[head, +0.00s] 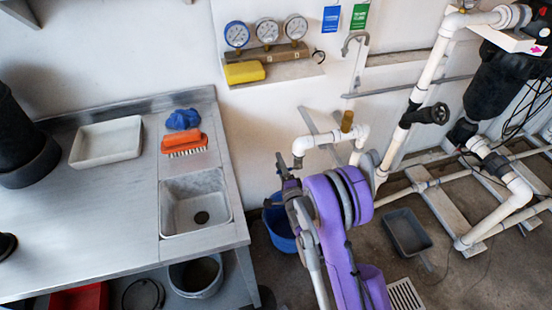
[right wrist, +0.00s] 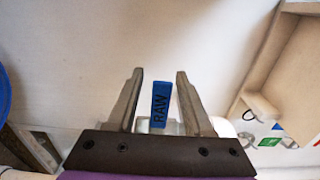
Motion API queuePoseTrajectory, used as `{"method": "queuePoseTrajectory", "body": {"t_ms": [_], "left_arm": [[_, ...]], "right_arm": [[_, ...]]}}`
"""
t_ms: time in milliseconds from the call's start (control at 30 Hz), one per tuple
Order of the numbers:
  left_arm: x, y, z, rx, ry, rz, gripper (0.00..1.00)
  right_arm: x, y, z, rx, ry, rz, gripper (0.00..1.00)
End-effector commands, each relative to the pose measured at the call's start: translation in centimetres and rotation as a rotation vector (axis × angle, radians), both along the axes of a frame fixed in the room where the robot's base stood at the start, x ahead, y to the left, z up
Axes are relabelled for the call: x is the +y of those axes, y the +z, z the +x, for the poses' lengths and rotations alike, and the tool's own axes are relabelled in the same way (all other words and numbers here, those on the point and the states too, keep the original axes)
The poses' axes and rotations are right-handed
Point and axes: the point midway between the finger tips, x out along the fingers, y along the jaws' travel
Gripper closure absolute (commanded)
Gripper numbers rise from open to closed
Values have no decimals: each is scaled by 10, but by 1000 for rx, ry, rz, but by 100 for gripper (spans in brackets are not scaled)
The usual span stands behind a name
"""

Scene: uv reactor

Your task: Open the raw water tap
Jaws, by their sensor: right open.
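In the right wrist view a blue handle (right wrist: 160,103) marked RAW stands between the fingers of my right gripper (right wrist: 160,74). The fingers are open, one on each side of it, with a gap showing on both sides. A white fitting (right wrist: 158,126) shows behind the handle's base. In the head view my right gripper (head: 284,178) is just below the end of a white pipe outlet (head: 300,146), above a blue bucket (head: 279,228). My purple arm hides part of the bucket. I cannot make out the blue handle in the head view. My left gripper is out of view.
A steel bench (head: 110,215) with a small sink (head: 196,203) stands at left, holding a white tray (head: 106,142) and an orange brush (head: 184,141). White pipework (head: 430,70) runs at right. A shelf (head: 270,70) with gauges hangs on the wall.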

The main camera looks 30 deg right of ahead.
Motion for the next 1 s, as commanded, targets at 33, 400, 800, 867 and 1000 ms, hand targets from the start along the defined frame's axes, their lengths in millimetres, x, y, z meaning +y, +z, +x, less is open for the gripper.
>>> {"method": "queuePoseTrajectory", "body": {"t_ms": [33,400,800,867,1000], "left_arm": [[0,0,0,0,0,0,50],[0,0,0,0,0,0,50],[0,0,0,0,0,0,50],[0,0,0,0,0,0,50],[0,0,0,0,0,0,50]], "right_arm": [[0,0,0,0,0,0,49],[0,0,0,0,0,0,72],[0,0,0,0,0,0,100],[0,0,0,0,0,0,100],[0,0,0,-1,0,0,100]]}}
